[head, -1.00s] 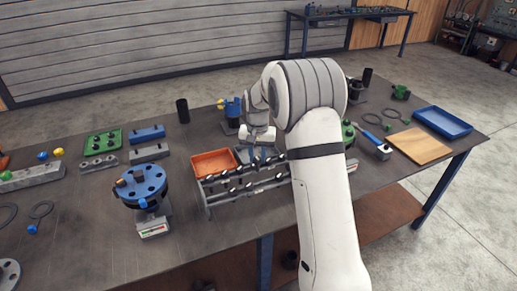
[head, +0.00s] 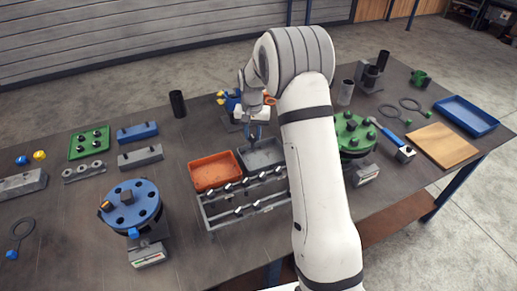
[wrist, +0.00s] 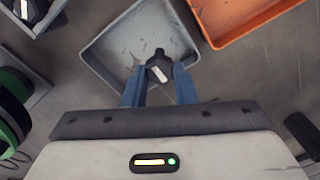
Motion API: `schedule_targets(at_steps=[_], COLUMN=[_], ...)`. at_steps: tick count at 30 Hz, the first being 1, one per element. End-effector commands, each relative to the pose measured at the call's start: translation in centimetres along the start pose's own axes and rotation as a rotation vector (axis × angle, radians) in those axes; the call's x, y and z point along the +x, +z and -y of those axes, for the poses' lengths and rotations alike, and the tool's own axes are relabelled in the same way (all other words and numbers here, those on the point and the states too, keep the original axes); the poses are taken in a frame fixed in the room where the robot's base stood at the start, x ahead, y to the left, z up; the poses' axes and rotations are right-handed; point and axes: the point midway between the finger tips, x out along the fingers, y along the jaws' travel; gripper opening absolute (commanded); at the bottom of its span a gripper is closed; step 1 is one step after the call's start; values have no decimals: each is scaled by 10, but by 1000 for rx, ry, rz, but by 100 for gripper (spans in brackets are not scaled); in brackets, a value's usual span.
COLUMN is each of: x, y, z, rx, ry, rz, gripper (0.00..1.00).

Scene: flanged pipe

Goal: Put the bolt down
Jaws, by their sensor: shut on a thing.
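My gripper (wrist: 158,78) is shut on a dark bolt (wrist: 159,66), with one blue finger on each side of it. In the wrist view the bolt shows in front of the grey tray (wrist: 112,42), inside its outline. I cannot tell its exact height above the tray floor. In the head view my gripper (head: 256,133) is over the back part of the grey tray (head: 277,161), and the bolt is too small to make out. No other bolt shows in the visible part of this tray.
An orange tray (head: 213,172) stands left of the grey tray. A rack (head: 246,209) holding several bolts runs along their front. A blue round fixture (head: 146,203) stands at the left and a green one (head: 357,134) at the right. Open tabletop lies behind the orange tray.

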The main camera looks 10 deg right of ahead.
Motion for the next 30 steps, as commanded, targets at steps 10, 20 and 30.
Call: schedule_targets(at_steps=[10,20,30], x=[39,69,71], y=[0,-1,-1], z=[-2,-2,-3], rx=[3,4,5], ry=[1,0,0], rz=[2,-1,0], gripper=[0,0,33])
